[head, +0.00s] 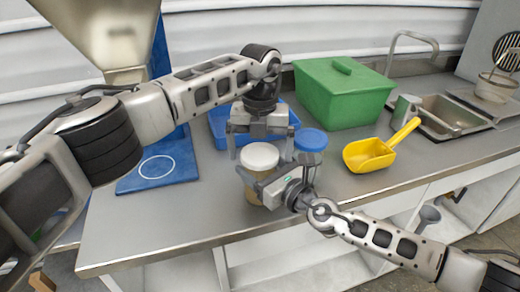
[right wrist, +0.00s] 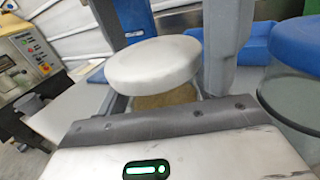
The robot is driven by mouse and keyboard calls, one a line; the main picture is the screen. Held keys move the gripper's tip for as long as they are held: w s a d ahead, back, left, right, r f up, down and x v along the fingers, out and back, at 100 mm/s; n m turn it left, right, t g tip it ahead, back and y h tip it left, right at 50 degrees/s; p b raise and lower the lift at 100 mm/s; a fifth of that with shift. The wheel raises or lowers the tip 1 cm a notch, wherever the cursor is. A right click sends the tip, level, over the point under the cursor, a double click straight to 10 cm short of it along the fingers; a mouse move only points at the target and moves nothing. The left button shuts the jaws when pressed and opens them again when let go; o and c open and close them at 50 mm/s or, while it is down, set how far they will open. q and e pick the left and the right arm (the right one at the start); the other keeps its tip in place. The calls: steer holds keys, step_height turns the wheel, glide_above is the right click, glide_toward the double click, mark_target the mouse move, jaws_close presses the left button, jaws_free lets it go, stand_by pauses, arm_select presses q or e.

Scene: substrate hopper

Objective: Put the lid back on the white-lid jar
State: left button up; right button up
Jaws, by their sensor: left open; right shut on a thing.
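The white lid (head: 260,155) sits at the top of a clear jar (head: 252,192) with tan contents. In the right wrist view the lid (right wrist: 153,62) looks slightly tilted over the jar's contents (right wrist: 165,101); I cannot tell if it is fully seated. My right gripper (head: 275,181) is shut on the jar's body from the front right. My left gripper (head: 262,150) points down from above, open, with one finger on each side of the lid. In the right wrist view its fingers stand apart from the lid's rim.
A blue-lid jar (head: 310,141) stands close on the right. A yellow scoop (head: 370,154), a green bin (head: 342,92) and a sink (head: 448,113) are further right. A blue tray (head: 218,124) is behind, and a blue board (head: 160,170) lies left. The counter's front left (head: 150,230) is clear.

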arm_select(q)
step_height(320, 180, up, 12)
stand_by(0.4)
arm_select(e)
steer(key=o, duration=1.9)
arm_select(q)
steer(key=shift+f, duration=0.1)
arm_select(e)
steer(key=shift+o, duration=0.2)
arm_select(q)
steer(key=shift+f+b, duration=1)
arm_select(e)
steer(key=v, duration=1.6)
steer(key=shift+s+a, duration=0.1)
